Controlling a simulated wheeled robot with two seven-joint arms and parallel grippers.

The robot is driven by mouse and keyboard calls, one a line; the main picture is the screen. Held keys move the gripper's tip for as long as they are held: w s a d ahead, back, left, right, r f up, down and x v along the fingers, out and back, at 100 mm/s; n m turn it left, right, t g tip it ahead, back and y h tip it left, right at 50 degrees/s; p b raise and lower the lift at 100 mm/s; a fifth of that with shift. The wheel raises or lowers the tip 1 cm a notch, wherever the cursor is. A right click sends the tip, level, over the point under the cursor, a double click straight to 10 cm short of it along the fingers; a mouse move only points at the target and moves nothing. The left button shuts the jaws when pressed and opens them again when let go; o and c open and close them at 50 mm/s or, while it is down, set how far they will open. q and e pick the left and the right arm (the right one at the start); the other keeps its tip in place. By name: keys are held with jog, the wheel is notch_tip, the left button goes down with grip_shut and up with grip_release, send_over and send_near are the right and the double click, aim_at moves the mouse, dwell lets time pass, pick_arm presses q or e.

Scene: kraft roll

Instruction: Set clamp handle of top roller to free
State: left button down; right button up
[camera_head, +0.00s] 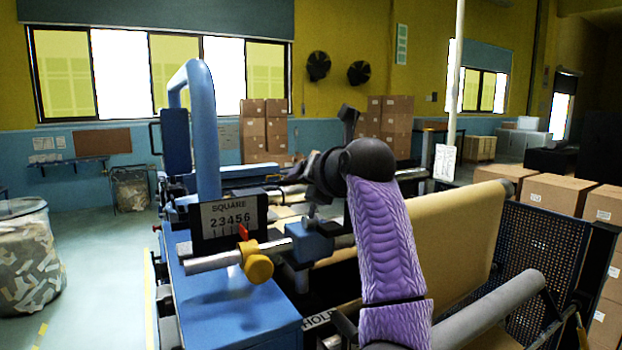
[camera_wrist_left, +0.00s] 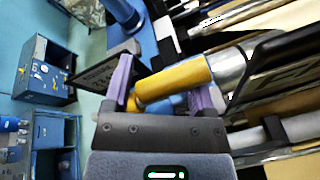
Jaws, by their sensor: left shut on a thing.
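My left gripper (camera_wrist_left: 166,94) is shut on a yellow clamp handle (camera_wrist_left: 185,82) in the left wrist view. Its purple fingers stand on both sides of the yellow grip. A silver cylinder (camera_wrist_left: 236,63) adjoins the handle's right end. In the head view my purple arm and black wrist reach over the machine, and the fingers and the held handle cannot be made out. A separate yellow knob (camera_head: 257,268) sits on a silver bar below the number plate, with no gripper on it. My right gripper is not in view.
The blue machine frame (camera_head: 235,315) and a blue tube post (camera_head: 205,130) stand to the left. A number plate (camera_head: 228,222) is beside the work area. A kraft sheet (camera_head: 450,245) and a grey roller (camera_head: 490,308) lie to the right. Open floor is at far left.

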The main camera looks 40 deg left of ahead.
pick_arm(q)
jog(key=shift+w+a+r+h, duration=0.1)
jog(key=shift+w+a+h, duration=0.1)
jog(key=shift+h, duration=0.1)
dwell(0.4)
